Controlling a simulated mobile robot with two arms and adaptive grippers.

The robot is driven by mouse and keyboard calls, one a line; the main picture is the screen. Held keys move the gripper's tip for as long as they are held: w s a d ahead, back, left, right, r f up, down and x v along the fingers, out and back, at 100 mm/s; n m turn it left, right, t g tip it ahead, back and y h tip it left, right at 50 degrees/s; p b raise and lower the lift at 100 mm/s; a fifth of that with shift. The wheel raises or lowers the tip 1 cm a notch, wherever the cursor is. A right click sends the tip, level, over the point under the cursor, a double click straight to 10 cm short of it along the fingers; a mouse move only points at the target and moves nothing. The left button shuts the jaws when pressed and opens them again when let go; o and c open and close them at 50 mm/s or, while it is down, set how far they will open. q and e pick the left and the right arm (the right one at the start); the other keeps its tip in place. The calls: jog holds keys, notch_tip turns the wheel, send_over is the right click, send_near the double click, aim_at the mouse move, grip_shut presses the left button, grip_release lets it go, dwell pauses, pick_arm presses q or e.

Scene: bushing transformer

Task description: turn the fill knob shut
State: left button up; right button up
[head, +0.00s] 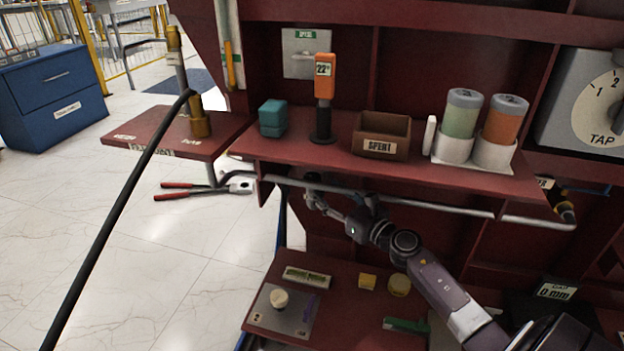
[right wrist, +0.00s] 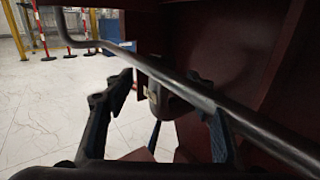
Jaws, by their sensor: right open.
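My right gripper (head: 314,190) is under the front edge of the red shelf, close to the grey pipe that runs along it. In the right wrist view the right gripper (right wrist: 158,118) has its two dark fingers wide apart. A dark grey rounded piece (right wrist: 168,88) shows between the fingers, partly behind the pipe (right wrist: 225,103); it may be the fill knob, but I cannot tell for sure. I see no clear contact between the fingers and this piece. In the head view no fill knob can be made out clearly near the gripper. My left gripper is not in view.
The pipe (head: 400,200) crosses close to my right gripper. The shelf (head: 290,150) above bears a teal block (head: 273,118), an orange-topped tool (head: 324,85), a brown box (head: 381,137) and two canisters. Red-handled pliers (head: 190,190) show at left. A lower bench (head: 345,300) holds small items.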

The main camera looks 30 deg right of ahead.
aim_at(317, 185)
jog(key=shift+w+a+b, duration=0.15)
jog(key=shift+w+b, duration=0.05)
jog(key=shift+w, duration=1.45)
jog(key=shift+w+a+b, duration=0.15)
jog(key=shift+w+b, duration=0.05)
jog(key=shift+w, duration=1.45)
jog(key=shift+c, duration=0.5)
jog(key=c, duration=1.1)
